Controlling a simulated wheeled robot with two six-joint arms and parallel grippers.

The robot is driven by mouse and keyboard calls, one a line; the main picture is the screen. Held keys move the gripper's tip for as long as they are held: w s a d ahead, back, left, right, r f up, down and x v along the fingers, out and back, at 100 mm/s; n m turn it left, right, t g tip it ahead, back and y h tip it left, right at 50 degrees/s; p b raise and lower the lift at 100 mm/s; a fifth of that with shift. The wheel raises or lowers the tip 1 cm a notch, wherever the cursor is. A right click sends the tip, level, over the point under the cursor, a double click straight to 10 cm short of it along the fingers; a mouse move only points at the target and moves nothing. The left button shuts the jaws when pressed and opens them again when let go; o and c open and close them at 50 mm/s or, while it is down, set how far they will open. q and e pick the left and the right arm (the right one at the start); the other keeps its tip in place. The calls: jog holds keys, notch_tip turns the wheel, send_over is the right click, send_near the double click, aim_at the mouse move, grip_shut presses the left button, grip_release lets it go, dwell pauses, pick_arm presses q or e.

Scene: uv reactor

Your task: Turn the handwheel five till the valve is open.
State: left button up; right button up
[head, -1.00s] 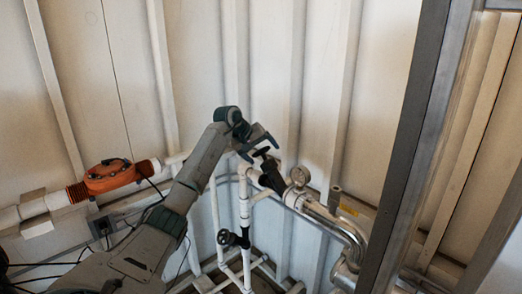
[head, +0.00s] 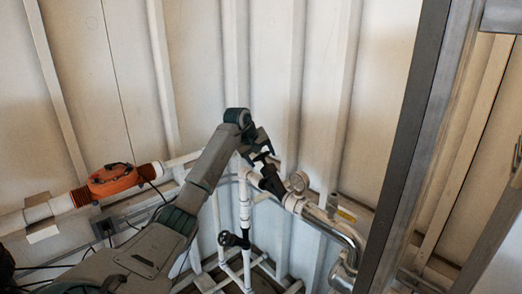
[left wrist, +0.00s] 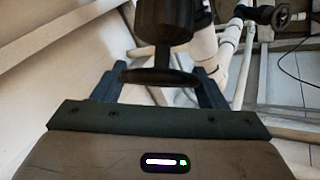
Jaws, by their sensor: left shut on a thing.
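A black handwheel (head: 262,157) sits on top of a dark valve body (head: 271,180) on the pipe run, near the pressure gauge. In the left wrist view the handwheel (left wrist: 160,76) shows as a flat disc on a dark stem. My left gripper (head: 257,147) is at this handwheel, with its fingers shut on it. In the left wrist view the two fingers of the left gripper (left wrist: 160,84) stand on either side of the disc. No number shows on the wheel, and how far the valve is open cannot be seen. My right gripper is not in view.
A second black handwheel (head: 231,239) is lower on the white pipes. An orange unit (head: 112,180) is on the left pipe. A steel post (head: 420,140) stands at right.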

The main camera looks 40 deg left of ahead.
pick_arm(q)
jog(key=n+g+p, duration=0.1)
jog(key=p, duration=0.1)
jog(key=n+g+y+p, duration=0.1)
jog(key=shift+r+p, duration=0.35)
jog(key=shift+p, duration=0.05)
jog(key=shift+f+n+g+y+p, duration=0.25)
jog(key=shift+n+g+y+p, duration=0.15)
jog(key=shift+n+g+p, duration=0.6)
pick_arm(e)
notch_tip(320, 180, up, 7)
pick_arm(q)
jog(key=o, duration=1)
jog(key=shift+f, duration=0.1)
jog(key=shift+c, duration=0.2)
jog(key=b+v, duration=0.3)
jog(key=v, duration=0.4)
jog(key=shift+s+r+b, duration=0.1)
jog(key=shift+r+b, duration=0.25)
jog(key=shift+r, duration=0.05)
jog(key=shift+p+v, duration=0.5)
jog(key=shift+v, duration=0.45)
jog(key=shift+s+r, duration=0.15)
jog(key=shift+r, duration=0.4)
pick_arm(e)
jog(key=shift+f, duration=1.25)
